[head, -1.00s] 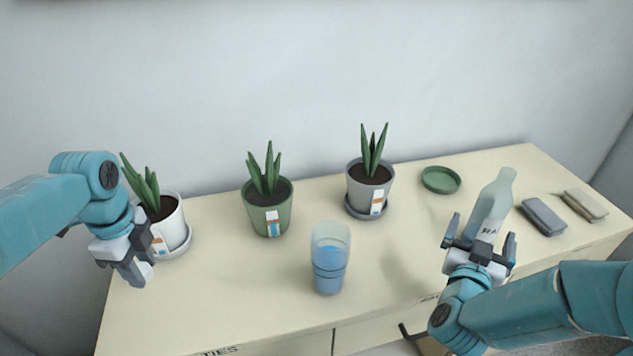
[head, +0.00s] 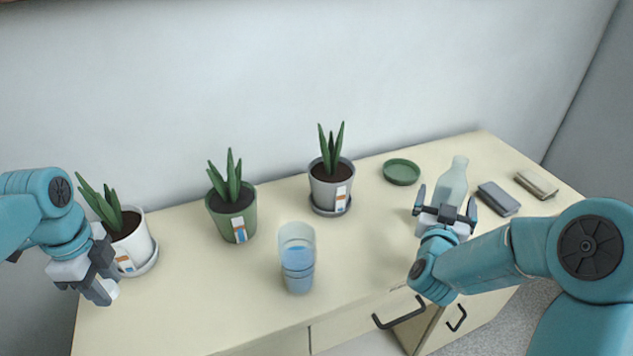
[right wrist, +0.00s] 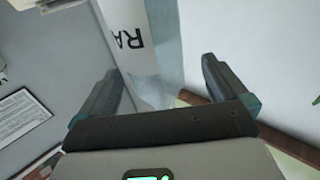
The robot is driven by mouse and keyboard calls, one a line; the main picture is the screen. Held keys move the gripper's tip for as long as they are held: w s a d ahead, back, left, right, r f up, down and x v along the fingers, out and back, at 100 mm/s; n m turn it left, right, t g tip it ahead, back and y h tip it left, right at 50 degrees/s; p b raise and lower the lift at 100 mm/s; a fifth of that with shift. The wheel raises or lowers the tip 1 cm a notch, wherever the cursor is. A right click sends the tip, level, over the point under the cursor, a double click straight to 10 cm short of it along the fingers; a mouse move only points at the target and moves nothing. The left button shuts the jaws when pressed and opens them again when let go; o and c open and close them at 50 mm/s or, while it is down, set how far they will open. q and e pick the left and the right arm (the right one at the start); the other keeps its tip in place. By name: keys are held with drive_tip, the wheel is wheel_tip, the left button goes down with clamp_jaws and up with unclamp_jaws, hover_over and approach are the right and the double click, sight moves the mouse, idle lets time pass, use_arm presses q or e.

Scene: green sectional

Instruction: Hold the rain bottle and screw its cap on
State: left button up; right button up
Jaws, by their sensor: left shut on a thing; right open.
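The rain bottle (head: 453,181) stands upright, pale and translucent, at the right of the cabinet top. No cap shows on its neck. Its lower part is hidden behind my right gripper (head: 446,204), which is open, with its fingers toward either side of the bottle. In the right wrist view the bottle (right wrist: 152,62), with a white label reading "RA", stands ahead of the spread fingers (right wrist: 160,72). My left gripper (head: 108,290) is shut at the far left, in front of the white pot. A small pale piece at its tips is likely the cap, mostly hidden by the fingers.
A white pot (head: 133,243), a green pot (head: 236,220) and a grey pot (head: 331,190) hold plants. A blue-filled cup (head: 298,262) stands near the front edge. A green saucer (head: 401,172) lies left of the bottle. A dark case (head: 498,198) and a tan case (head: 536,184) lie right.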

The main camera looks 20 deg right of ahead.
use_arm(q)
drive_tip(key=shift+w, duration=0.1)
use_arm(e)
drive_tip(key=shift+w, duration=0.1)
drive_tip(key=shift+w+d, duration=0.2)
use_arm(q)
drive_tip(key=shift+r+p, duration=0.6)
drive_tip(key=shift+p, duration=0.05)
use_arm(e)
drive_tip(key=x, duration=0.4)
drive_tip(key=shift+s+d, duration=0.1)
drive_tip(key=shift+d, duration=0.3)
drive_tip(key=shift+r, duration=0.1)
drive_tip(key=c, duration=1.4)
